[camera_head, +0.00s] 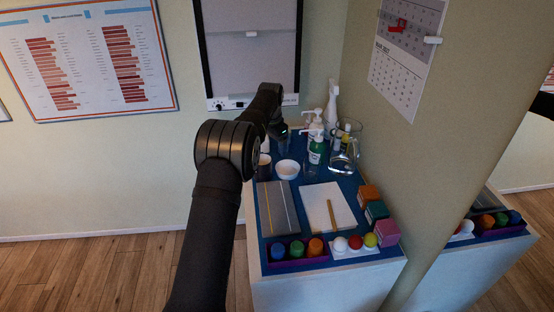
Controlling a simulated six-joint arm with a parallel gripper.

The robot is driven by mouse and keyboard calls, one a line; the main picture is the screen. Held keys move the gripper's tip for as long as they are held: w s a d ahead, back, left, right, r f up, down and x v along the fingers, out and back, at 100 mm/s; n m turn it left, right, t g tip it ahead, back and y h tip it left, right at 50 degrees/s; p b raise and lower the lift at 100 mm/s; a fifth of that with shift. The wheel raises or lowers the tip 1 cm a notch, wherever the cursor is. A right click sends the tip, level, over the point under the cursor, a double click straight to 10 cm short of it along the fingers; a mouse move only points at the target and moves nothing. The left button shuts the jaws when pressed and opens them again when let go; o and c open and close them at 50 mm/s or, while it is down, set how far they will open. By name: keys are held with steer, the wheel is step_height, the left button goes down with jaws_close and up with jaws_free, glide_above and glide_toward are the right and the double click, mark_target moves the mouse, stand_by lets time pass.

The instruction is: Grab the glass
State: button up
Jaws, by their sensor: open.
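My gripper (281,131) is over the back part of the blue-topped cabinet, small, dark and partly hidden by my own arm. It is open. A see-through, glass-like shape (285,146) shows just below it; I cannot tell whether they touch. A second faint clear shape, perhaps a glass (308,168), stands right of the white bowl (288,169). A clear glass jug (344,152) with a handle stands further right, near the wall.
A green pump bottle (316,150) and white bottles crowd the back. A dark cup (264,167) is left of the bowl. Grey boards (276,208), a notepad (322,214), coloured blocks (376,212) and balls (355,242) fill the front. A wall closes the right side.

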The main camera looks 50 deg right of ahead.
steer(key=s+d+r+n+t+h, duration=0.1)
steer(key=s+r+n+h, duration=0.2)
steer(key=s, duration=0.5)
steer(key=n+h, duration=0.2)
steer(key=n, duration=0.1)
glide_toward(312, 161)
steer(key=shift+s+f+t+y, duration=0.15)
steer(key=shift+s+f, duration=0.05)
steer(key=shift+f, duration=0.3)
steer(key=shift+s+f+t+y, duration=0.15)
steer(key=shift+s+f, duration=0.1)
steer(key=shift+f, duration=0.25)
steer(key=shift+x, duration=2.55)
steer(key=shift+d+r, duration=0.1)
steer(key=shift+d, duration=0.1)
